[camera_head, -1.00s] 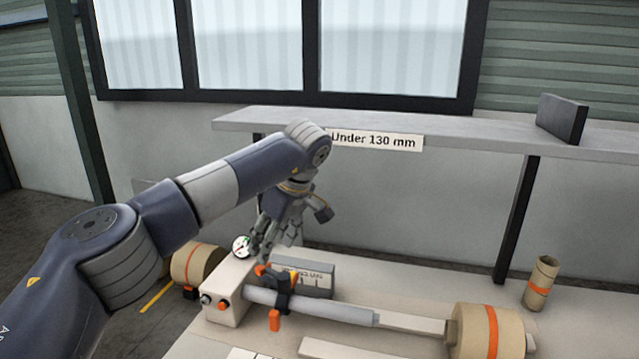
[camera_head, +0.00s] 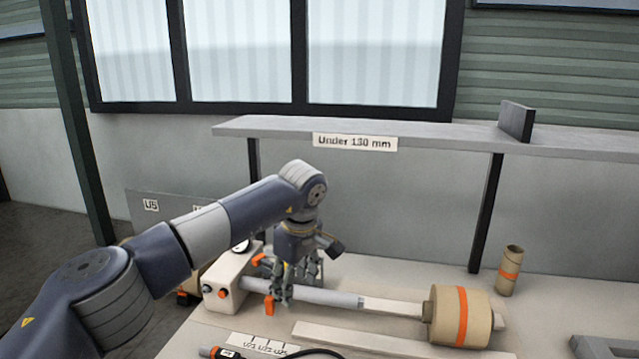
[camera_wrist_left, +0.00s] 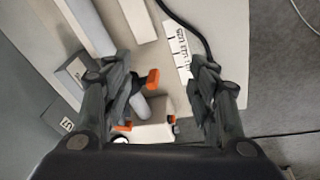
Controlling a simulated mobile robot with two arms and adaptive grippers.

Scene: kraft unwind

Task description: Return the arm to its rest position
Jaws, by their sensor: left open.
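My left arm comes in from the left in the head view, and my left gripper (camera_head: 283,292) hangs over the near end of the grey shaft (camera_head: 330,297), next to the white box with buttons (camera_head: 228,285). In the left wrist view my left gripper (camera_wrist_left: 150,95) has its fingers spread wide, with nothing held between them. The orange-handled clamp (camera_wrist_left: 152,80) and the white box (camera_wrist_left: 152,132) show below, between the fingers. Part of the clamp is hidden behind the fingers in the head view. My right gripper is not in either view.
A kraft roll with an orange band (camera_head: 460,316) sits on the shaft's far end. A small kraft tube (camera_head: 509,270) stands at the back right. A shelf (camera_head: 440,136) labelled "Under 130 mm" runs behind the table. A dark cable (camera_wrist_left: 190,25) lies near the scale strip.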

